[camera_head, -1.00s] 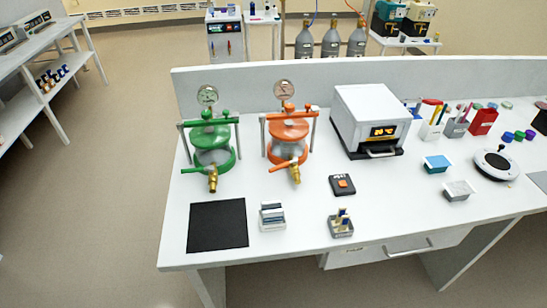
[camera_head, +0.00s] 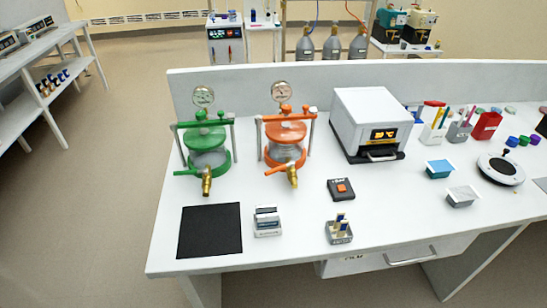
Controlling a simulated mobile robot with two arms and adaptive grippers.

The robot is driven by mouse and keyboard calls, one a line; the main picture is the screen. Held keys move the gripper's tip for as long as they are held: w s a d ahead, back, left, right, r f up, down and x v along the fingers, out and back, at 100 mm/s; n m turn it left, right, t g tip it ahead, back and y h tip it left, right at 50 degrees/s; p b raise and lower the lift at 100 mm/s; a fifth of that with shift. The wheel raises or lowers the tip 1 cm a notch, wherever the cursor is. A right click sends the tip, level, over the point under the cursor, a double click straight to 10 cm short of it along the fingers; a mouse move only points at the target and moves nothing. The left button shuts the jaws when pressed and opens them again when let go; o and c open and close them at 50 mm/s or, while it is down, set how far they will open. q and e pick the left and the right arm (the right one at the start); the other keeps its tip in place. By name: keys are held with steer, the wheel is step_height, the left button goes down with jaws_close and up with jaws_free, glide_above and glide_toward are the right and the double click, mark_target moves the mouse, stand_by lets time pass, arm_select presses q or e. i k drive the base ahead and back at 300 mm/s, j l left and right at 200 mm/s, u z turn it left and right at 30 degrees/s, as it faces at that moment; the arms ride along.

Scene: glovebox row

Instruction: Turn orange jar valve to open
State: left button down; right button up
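The orange jar (camera_head: 284,137) stands upright on the white bench, with a round gauge above its lid and a metal clamp frame around it. Its valve is at the lower front, with an orange handle (camera_head: 275,170) pointing left and a brass outlet (camera_head: 292,176) pointing towards me. A similar green jar (camera_head: 207,143) stands to its left, with its own green handle and brass outlet. Neither of my grippers shows in the head view.
A black mat (camera_head: 210,230), a small slide holder (camera_head: 267,221) and a grey rack (camera_head: 339,231) lie along the front. A black device with an orange button (camera_head: 341,189) and a white oven (camera_head: 370,123) are right of the orange jar.

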mark_target(292, 163)
steer(key=i+l, duration=0.1)
steer(key=l, duration=0.2)
steer(key=i+l, duration=0.1)
steer(key=l, duration=0.25)
steer(key=i+l, duration=0.1)
steer(key=l, duration=0.2)
steer(key=i+l, duration=0.15)
steer(key=l, duration=0.15)
